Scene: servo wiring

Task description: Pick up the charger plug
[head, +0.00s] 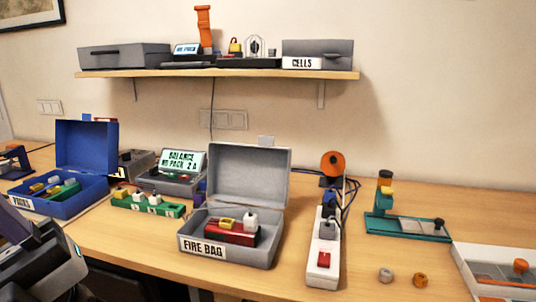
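A white power strip (324,262) with a red switch stands upright-lengthwise on the table, right of the middle. A dark plug (329,203) sits at its far end and a pale grey plug (327,230) sits nearer; I cannot tell for certain which is the charger plug. Dark cables run by the far end. My gripper (65,262) seems to be the dark, partly cropped shape at the lower left, far from the strip. Its fingertips are not clear, so I cannot tell whether it is open or shut.
Left of the strip stands an open grey FIRE BAG box (228,250) with a red pack (231,234) inside. Farther left are a balance charger (178,172), a green block (147,204) and an open blue box (86,150). A teal stand (408,228) is at right. A shelf (220,74) hangs above.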

